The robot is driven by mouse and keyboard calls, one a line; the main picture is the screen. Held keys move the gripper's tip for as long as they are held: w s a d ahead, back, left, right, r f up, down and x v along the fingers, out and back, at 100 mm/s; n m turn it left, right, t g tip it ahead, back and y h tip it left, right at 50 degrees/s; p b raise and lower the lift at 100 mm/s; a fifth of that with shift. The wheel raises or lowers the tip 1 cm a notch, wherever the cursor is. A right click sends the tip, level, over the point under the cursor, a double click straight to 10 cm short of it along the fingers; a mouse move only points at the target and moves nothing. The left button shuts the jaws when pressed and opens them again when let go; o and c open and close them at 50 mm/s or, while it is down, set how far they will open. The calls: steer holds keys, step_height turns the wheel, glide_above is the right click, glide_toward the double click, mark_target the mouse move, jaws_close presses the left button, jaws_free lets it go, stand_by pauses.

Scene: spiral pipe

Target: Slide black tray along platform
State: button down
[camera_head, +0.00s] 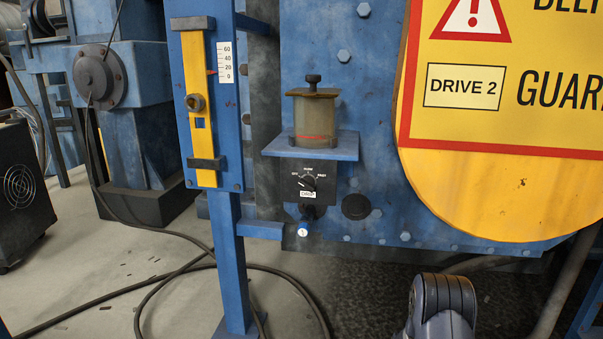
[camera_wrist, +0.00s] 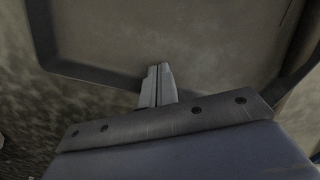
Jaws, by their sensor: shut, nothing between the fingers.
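My gripper (camera_wrist: 158,70) shows in the wrist view, with its two narrow grey fingers together and nothing between them. Its tips overlap a broad grey-brown surface with a dark raised rim (camera_wrist: 85,72) on the left and bottom. This may be the black tray, but I cannot tell for sure. I also cannot tell whether the fingers touch it. In the head view I see no black tray and no gripper; only part of my arm shows at the bottom right.
A blue machine panel (camera_head: 375,85) carries a small shelf (camera_head: 345,148) with a capped reservoir (camera_head: 314,112). A yellow guard sign (camera_head: 470,195) hangs at right. Black cables (camera_head: 165,283) cross the floor. A blue post (camera_head: 233,270) stands left of centre, and a black box (camera_head: 22,195) at far left.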

steer(key=shift+w+r+p, duration=0.1)
steer(key=shift+r+p, duration=0.7)
steer(key=shift+r, duration=0.75)
steer(key=shift+w+d+r+p, duration=0.1)
steer(key=shift+r+p, duration=1.1)
steer(key=shift+r, duration=0.95)
step_height(320, 180, down, 7)
steer(key=b, duration=0.4)
steer(key=shift+f, duration=0.2)
steer(key=shift+r, duration=0.15)
